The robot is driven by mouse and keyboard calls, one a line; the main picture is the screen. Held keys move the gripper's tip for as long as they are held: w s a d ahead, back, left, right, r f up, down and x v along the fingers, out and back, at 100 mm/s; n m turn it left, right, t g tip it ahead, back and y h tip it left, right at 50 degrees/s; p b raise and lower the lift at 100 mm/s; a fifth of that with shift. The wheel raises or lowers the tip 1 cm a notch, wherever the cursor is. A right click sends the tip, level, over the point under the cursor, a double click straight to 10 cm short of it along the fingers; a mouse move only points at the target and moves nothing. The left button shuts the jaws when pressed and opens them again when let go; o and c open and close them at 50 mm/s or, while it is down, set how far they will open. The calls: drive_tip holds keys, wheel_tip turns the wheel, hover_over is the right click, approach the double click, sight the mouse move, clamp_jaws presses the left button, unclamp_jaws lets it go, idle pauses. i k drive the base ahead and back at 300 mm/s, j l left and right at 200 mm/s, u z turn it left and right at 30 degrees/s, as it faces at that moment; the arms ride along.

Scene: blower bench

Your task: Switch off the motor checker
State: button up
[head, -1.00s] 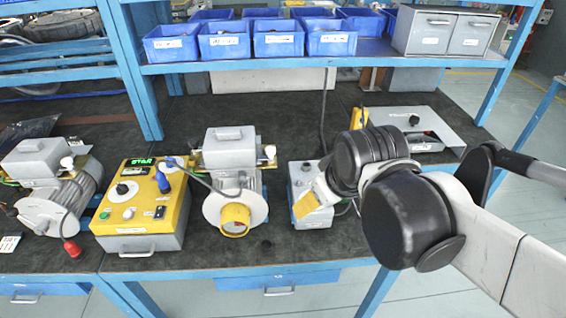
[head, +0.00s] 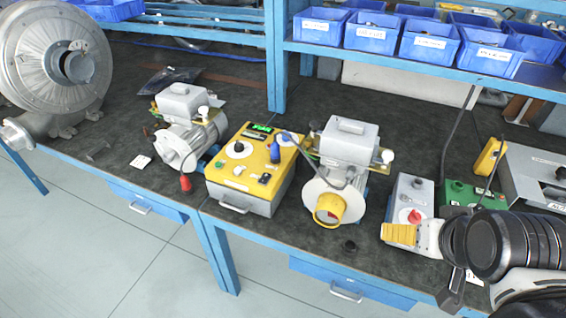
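The motor checker appears to be the grey box with a yellow sloping top (head: 252,170) in the middle of the bench. Its display (head: 262,128) is lit green. Its top carries a dark round knob on a white dial (head: 239,149), a small green button, a small black switch (head: 264,178) and a blue plug (head: 276,152) with a cable. The switch's position is too small to tell. My gripper (head: 425,237) is at the lower right, well right of the checker, in front of a small grey box. A yellow ribbed part shows at its end; its opening is unclear.
A motor with a yellow-rimmed port (head: 340,170) stands between the checker and my arm. Another motor (head: 187,125) is left of it. The grey box (head: 408,194) bears a red knob. Blue bins (head: 430,45) sit on the shelf above.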

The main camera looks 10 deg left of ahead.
sight(264, 179)
drive_tip(key=i+j+z, duration=0.2)
drive_tip(key=i+j, duration=0.2)
drive_tip(key=j, duration=0.2)
drive_tip(key=i+j+z, duration=0.1)
drive_tip(key=j, duration=0.25)
drive_tip(key=i, duration=0.05)
